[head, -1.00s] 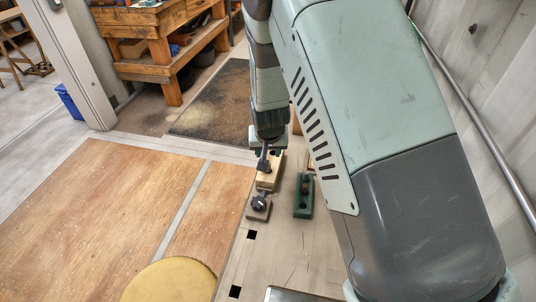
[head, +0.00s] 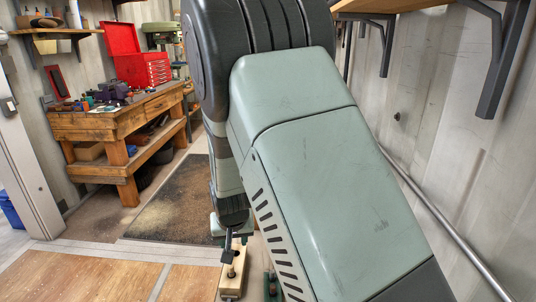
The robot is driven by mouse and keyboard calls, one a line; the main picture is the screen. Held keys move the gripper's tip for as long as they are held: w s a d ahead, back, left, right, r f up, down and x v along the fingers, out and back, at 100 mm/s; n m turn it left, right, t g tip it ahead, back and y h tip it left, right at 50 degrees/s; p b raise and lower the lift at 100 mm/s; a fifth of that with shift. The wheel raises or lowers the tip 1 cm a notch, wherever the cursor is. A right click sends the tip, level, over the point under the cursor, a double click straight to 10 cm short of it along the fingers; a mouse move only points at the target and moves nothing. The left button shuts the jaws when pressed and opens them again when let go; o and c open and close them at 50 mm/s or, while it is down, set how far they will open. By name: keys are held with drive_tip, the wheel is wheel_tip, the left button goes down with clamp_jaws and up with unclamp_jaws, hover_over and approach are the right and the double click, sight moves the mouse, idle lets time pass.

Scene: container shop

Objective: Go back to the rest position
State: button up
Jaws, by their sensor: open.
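My gripper (head: 229,252) shows near the bottom of the head view, below my arm, pointing down. It is open, though only one dark finger shows clearly. It appears over the far end of a pale wooden block (head: 231,288) with a small upright peg on it. I cannot tell whether they touch. A green block (head: 270,287) stands just to the right, partly hidden by my arm and cut off by the picture's lower edge.
A wooden workbench (head: 120,128) with tools and a red toolbox (head: 140,68) stands at the back left. A bracketed shelf (head: 400,8) is on the right wall. A dark floor mat (head: 172,208) and plywood floor (head: 85,278) lie left of my arm.

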drive_tip(key=s+d+r+m, duration=0.1)
drive_tip(key=s+d+r, duration=0.4)
drive_tip(key=r, duration=0.5)
drive_tip(key=s+d+r, duration=0.2)
drive_tip(key=d+r, duration=0.5)
drive_tip(key=r, duration=0.2)
drive_tip(key=s+d+r, duration=0.4)
drive_tip(key=s+d, duration=0.1)
drive_tip(key=s, duration=0.4)
drive_tip(key=s+d+r+m+t+h, duration=0.1)
drive_tip(key=s+d+r, duration=0.3)
drive_tip(key=s, duration=0.6)
drive_tip(key=shift+s+d+r, duration=0.25)
drive_tip(key=shift+d+r, duration=0.05)
drive_tip(key=shift+d, duration=0.5)
drive_tip(key=shift+o, duration=0.3)
